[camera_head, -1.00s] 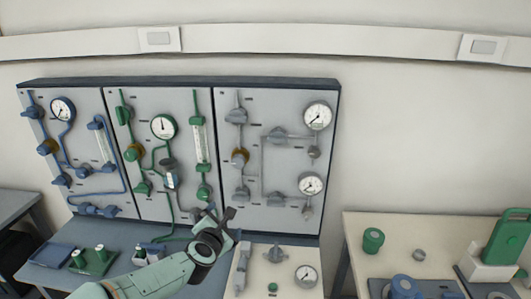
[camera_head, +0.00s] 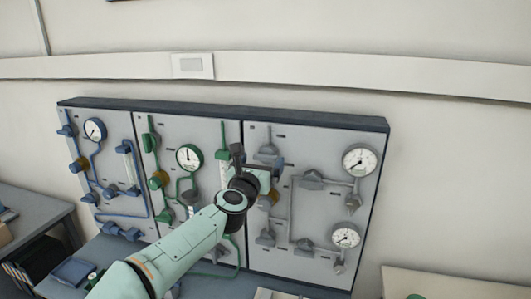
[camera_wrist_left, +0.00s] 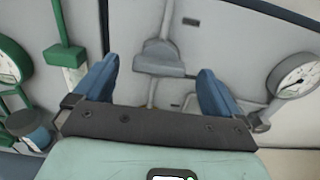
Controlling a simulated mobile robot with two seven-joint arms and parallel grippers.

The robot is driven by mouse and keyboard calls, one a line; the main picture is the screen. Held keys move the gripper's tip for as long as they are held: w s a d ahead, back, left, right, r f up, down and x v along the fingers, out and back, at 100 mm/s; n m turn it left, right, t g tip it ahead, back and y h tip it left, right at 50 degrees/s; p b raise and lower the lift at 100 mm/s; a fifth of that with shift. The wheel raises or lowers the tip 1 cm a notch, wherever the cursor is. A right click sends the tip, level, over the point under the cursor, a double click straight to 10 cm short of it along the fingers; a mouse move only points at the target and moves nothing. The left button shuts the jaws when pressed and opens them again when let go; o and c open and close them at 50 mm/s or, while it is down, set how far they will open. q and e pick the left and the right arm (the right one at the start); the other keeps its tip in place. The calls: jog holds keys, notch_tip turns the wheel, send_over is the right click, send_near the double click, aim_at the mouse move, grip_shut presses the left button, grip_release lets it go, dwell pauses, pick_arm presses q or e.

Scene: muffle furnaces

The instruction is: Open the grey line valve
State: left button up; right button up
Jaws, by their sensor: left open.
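The grey line panel (camera_head: 335,137) is the right section of the wall board. It carries several grey valves; one upper-left valve (camera_head: 268,150) shows just above and behind my left gripper (camera_head: 257,163). In the left wrist view a grey valve handle (camera_wrist_left: 160,60) on a vertical grey pipe lies ahead, between my two blue fingers. The left gripper is open and empty, apart from the handle as far as I can tell. My wrist hides part of the panel's left edge. My right gripper is not in view.
Other grey valves (camera_head: 312,179) and two gauges (camera_head: 359,160) sit to the right. The green line panel (camera_head: 188,126) and the blue line panel (camera_head: 82,122) lie left. A bench (camera_head: 58,203) stands at far left, another (camera_head: 445,283) at lower right.

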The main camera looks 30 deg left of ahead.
aim_at(264, 157)
pick_arm(q)
jog(key=p+x, duration=0.1)
jog(key=x, duration=0.3)
jog(key=shift+w, duration=0.15)
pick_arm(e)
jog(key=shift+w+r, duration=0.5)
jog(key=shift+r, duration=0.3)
pick_arm(q)
jog(key=c, duration=1)
jog(key=shift+o, duration=0.2)
